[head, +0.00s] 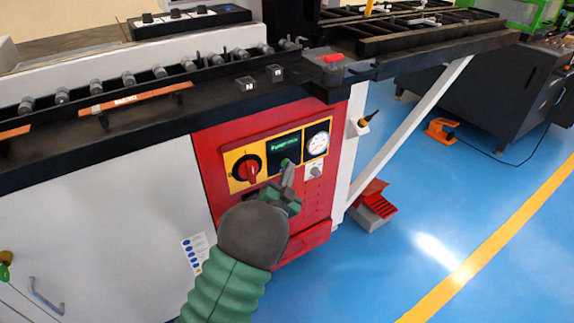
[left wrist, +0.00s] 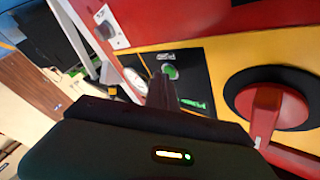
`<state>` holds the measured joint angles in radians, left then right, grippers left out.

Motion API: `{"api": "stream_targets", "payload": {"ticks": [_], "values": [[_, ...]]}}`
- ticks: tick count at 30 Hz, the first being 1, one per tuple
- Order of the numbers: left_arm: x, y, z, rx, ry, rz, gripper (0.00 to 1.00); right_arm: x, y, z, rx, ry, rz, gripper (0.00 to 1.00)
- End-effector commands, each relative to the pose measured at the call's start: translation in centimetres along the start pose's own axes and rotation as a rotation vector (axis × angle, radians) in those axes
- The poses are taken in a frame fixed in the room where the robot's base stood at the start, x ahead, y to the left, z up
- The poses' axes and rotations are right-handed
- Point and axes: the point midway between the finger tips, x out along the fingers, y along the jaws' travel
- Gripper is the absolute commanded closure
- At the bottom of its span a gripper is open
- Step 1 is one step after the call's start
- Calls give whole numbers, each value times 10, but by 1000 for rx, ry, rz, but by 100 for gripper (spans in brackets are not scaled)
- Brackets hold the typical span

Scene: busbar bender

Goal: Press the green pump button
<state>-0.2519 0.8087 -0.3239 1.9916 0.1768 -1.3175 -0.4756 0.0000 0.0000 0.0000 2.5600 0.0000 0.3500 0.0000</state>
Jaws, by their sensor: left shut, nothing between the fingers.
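The green pump button (head: 285,162) is a small round button on the black middle section of the red control panel (head: 213,165). It sits below a small green-lit display, between the red rotary switch and the round gauge. In the left wrist view the green button (left wrist: 171,72) shows just beyond my fingertips. My left gripper (head: 289,171) is shut and empty, with its tips close in front of the panel at the button and partly covering it. It also shows in the left wrist view (left wrist: 160,82). I cannot tell whether the tips touch the button.
The red rotary switch (head: 248,170) on its yellow plate is just left of the button. The white gauge (head: 317,143) is to the right. A black machine ledge (head: 180,120) juts out above the panel. A red foot pedal (head: 372,202) stands on the blue floor at right.

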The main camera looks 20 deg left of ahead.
Motion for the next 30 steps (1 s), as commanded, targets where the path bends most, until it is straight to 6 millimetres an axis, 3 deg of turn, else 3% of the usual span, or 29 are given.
{"api": "stream_targets", "payload": {"ticks": [30], "values": [[-15,11,-11,-1,0,1,100,-2,0,0,0,0,0,100]]}}
